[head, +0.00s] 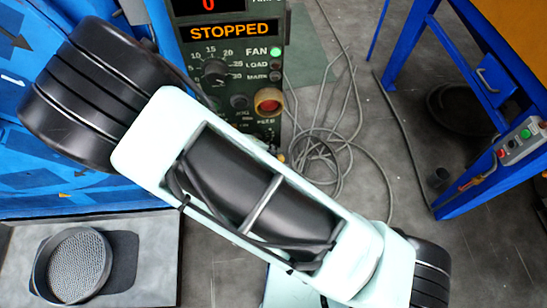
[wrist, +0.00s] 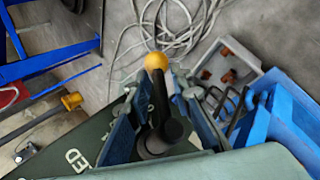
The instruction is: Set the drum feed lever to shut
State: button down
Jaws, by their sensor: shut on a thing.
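The drum feed lever (wrist: 158,92) has a yellow-orange ball knob and a dark shaft with a round black base. It shows in the wrist view, standing out from a dark green panel (wrist: 60,157). My gripper (wrist: 163,98) has its fingers on either side of the shaft, below the knob, and is shut on it. The lettering by the lever is mostly cut off, so its set position cannot be read. In the head view my arm hides the gripper and most of the lever. The control box (head: 228,100) there reads STOPPED, with a green lamp beside FAN.
Loose grey cables (head: 325,140) lie on the floor right of the control box. A blue bench frame (head: 401,85) stands at the right. A blue machine (head: 50,190) fills the left. A grey bin (wrist: 256,61) with brownish pieces sits beyond my gripper.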

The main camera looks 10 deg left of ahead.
jog(key=shift+s+a+f+y+b, duration=0.15)
jog(key=shift+a+f+y+b, duration=0.1)
jog(key=shift+y+b, duration=0.35)
jog(key=c, duration=2)
grip_release()
jog(key=shift+r, duration=0.2)
jog(key=shift+s+a+r, duration=0.1)
jog(key=shift+s+r, duration=0.05)
jog(key=shift+r, duration=0.1)
jog(key=v, duration=1.1)
jog(key=shift+a, duration=0.15)
jog(key=shift+r, duration=0.1)
